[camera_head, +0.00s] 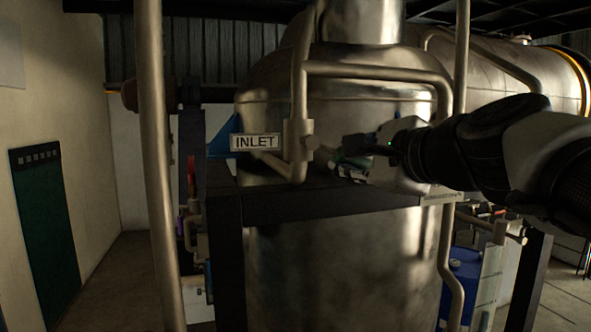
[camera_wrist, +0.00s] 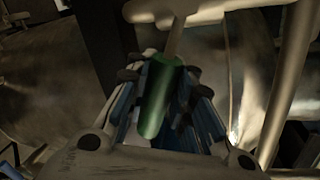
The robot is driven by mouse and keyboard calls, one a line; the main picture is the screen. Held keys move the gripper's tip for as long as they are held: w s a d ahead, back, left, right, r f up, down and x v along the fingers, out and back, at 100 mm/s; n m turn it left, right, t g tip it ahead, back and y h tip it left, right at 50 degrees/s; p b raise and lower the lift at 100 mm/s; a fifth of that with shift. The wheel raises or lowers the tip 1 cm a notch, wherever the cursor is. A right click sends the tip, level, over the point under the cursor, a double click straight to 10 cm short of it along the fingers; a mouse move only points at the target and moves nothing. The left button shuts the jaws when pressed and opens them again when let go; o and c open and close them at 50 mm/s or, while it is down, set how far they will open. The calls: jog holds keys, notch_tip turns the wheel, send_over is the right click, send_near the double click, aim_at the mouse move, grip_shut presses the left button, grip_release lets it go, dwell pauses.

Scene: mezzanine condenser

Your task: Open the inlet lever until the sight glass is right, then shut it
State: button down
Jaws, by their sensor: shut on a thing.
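The INLET sign (camera_head: 255,142) is fixed at the valve on the front pipe of the large metal vessel. The valve body (camera_head: 300,143) sits just right of the sign. The inlet lever's green grip (camera_wrist: 157,98) lies between the fingers of my gripper (camera_wrist: 158,85) in the wrist view, with its metal stem running up out of the grip. My gripper (camera_head: 352,155) is shut on the lever, right of the valve in the head view. There the fingers and arm hide most of the lever. I cannot make out a sight glass or its level in either view.
The vessel (camera_head: 330,270) stands in a dark steel frame (camera_head: 300,204). A vertical pipe (camera_head: 158,170) rises at the left front. A blue drum (camera_head: 463,278) stands behind at the lower right. Open floor (camera_head: 115,285) shows at the left, by the green wall panel (camera_head: 45,215).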

jog(key=shift+d+r+n+h, duration=0.15)
jog(key=shift+r+n+h, duration=0.2)
jog(key=shift+r+n, duration=0.5)
jog(key=shift+d+r+n+h, duration=0.15)
jog(key=shift+r+n+h, duration=0.2)
jog(key=shift+r+n, duration=0.5)
jog(key=shift+f+n, duration=0.15)
jog(key=shift+n, duration=0.15)
jog(key=c, duration=1.9)
grip_release()
jog(key=o, duration=0.4)
jog(key=shift+s, duration=0.25)
jog(key=shift+o, duration=0.5)
jog(key=shift+w, duration=0.2)
jog(key=v, duration=0.7)
jog(key=shift+s, duration=0.25)
jog(key=shift+d, duration=0.1)
